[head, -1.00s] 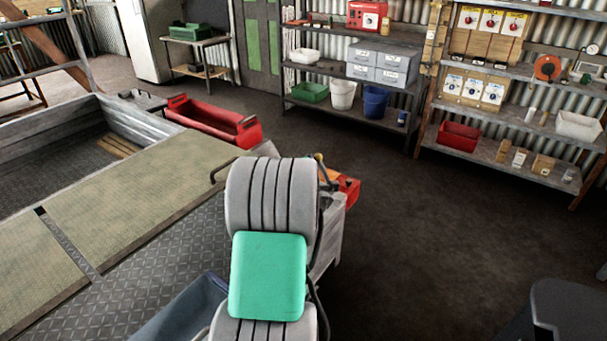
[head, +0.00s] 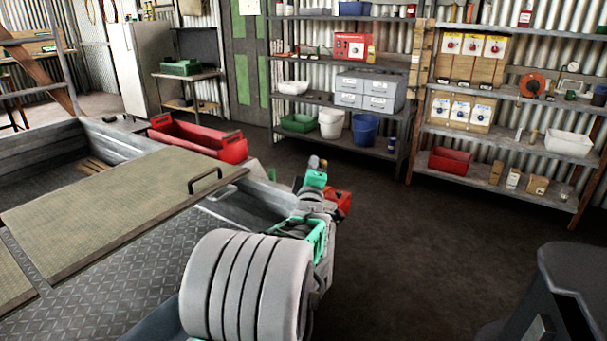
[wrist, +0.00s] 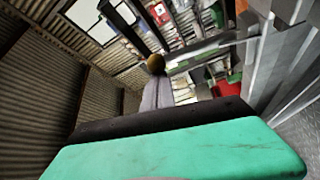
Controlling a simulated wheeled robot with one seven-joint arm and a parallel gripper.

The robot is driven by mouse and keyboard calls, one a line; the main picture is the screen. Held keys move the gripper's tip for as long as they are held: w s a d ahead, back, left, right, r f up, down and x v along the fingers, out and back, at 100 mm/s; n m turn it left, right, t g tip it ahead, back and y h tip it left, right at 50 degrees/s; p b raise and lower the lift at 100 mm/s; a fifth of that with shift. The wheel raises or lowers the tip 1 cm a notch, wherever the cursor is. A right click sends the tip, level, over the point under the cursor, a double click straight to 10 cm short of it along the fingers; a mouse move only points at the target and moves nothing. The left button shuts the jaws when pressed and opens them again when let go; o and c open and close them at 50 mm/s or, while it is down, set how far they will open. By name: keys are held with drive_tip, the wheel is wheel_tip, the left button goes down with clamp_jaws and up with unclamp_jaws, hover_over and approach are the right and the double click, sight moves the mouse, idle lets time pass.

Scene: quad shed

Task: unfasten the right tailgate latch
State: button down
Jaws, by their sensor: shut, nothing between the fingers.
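In the head view my gripper (head: 315,164) is small and far off, at the right corner of the vehicle's tray (head: 130,255). My arm and the green gripper body hide most of the latch there, so its lever position cannot be made out.
A red open box (head: 198,140) lies at the tray's far edge. A matted lid with a handle (head: 205,179) lies on the tray. Shelves (head: 345,100) stand behind, and the floor (head: 430,240) to the right is clear.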

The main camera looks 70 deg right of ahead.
drive_tip(key=shift+s+f, duration=0.1)
drive_tip(key=shift+s, duration=0.1)
idle(0.3)
drive_tip(key=b+v, duration=0.4)
drive_tip(key=v, duration=0.6)
drive_tip(key=shift+r, duration=0.2)
drive_tip(key=shift+w, duration=0.2)
